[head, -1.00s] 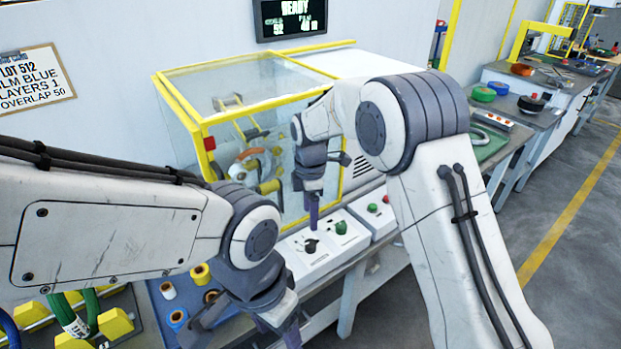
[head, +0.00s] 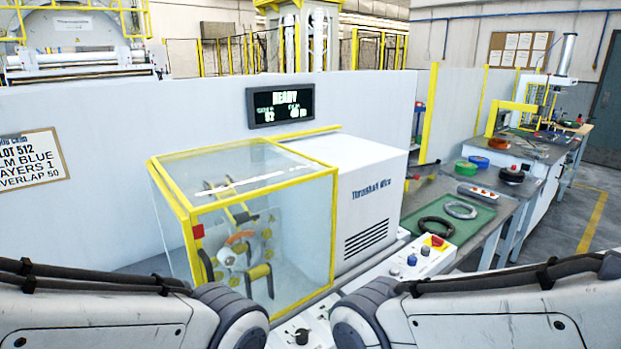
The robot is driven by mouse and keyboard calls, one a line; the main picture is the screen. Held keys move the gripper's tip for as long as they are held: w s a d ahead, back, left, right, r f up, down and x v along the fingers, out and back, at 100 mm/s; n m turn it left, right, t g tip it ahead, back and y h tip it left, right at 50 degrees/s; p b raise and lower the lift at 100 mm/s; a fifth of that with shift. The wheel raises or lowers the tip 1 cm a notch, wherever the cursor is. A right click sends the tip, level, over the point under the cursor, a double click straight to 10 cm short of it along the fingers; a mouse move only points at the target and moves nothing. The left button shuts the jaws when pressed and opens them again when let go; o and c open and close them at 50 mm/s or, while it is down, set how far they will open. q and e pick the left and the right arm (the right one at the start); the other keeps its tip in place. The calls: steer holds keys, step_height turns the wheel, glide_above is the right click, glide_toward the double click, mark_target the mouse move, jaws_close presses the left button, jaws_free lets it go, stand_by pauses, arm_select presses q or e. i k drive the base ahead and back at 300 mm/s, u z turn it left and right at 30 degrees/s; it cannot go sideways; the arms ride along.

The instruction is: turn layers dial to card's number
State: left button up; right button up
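The card (head: 30,165) hangs on the wall at the far left of the head view. Its partly cut-off text reads LOT 512, film blue, layers 1, overlap 50. A black dial (head: 301,336) on a white panel shows at the bottom edge, between my two arms. Its label and pointer setting are too small to read, and most of the panel is hidden by my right arm or out of frame. Both my forearms reach in from the lower sides. Neither gripper is in view.
A clear, yellow-framed guard (head: 190,225) encloses the wrapping ring beside a white machine housing (head: 347,185). Coils lie on a green mat (head: 480,226).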

mark_target(411, 261)
steer(key=z, duration=0.65)
steer(key=k, duration=0.3)
steer(key=z, duration=1.15)
steer(key=i, duration=1.4)
steer(key=u, duration=1.05)
steer(key=i, duration=0.65)
steer(key=u, duration=0.75)
